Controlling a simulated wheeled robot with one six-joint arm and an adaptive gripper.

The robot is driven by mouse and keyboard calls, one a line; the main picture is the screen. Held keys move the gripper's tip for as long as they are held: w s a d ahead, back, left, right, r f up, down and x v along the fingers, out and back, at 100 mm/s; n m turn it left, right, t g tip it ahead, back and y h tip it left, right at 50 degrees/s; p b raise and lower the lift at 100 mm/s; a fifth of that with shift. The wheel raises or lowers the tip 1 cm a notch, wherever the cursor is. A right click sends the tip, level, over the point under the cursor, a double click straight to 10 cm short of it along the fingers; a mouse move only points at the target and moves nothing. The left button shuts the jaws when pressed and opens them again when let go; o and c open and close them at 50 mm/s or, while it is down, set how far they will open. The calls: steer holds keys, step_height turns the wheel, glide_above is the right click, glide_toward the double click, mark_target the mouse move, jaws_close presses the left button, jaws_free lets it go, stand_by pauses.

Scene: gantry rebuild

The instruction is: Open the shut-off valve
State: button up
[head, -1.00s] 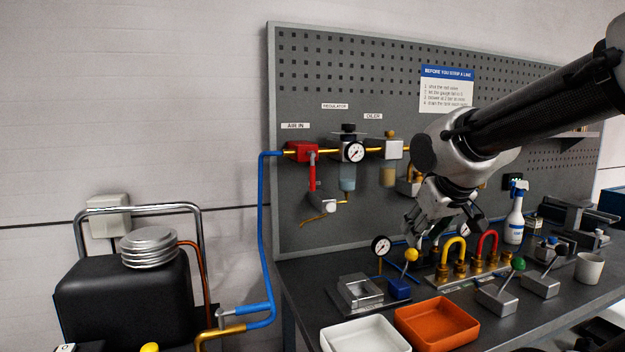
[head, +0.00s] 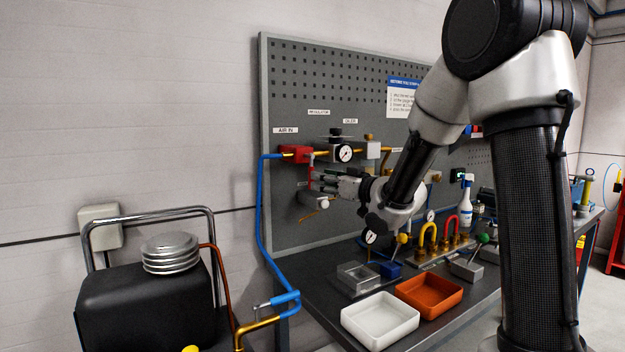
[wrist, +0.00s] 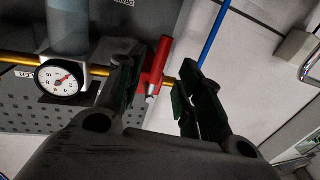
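The shut-off valve (head: 296,153) is a red block under the AIR IN label, where the blue pipe meets the brass line on the pegboard. Its red lever (head: 311,162) hangs down; the lower part is partly hidden by my gripper. In the wrist view the red lever (wrist: 156,62) lies in the gap between the fingers, closer to the left finger. My gripper (head: 318,181) points left at the pegboard, at the lever's height. It is open in the wrist view (wrist: 166,80), with a clear gap to the right finger. I cannot tell whether the left finger touches the lever.
The regulator gauge (head: 344,153) sits just right of the valve; it also shows in the wrist view (wrist: 61,78). A blue pipe (head: 262,210) runs down at the left. White (head: 380,336) and orange (head: 430,306) trays stand on the bench below. A black compressor (head: 145,310) stands left.

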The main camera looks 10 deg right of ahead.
steer(key=x, duration=0.6)
steer(key=shift+s, duration=0.1)
jaws_close()
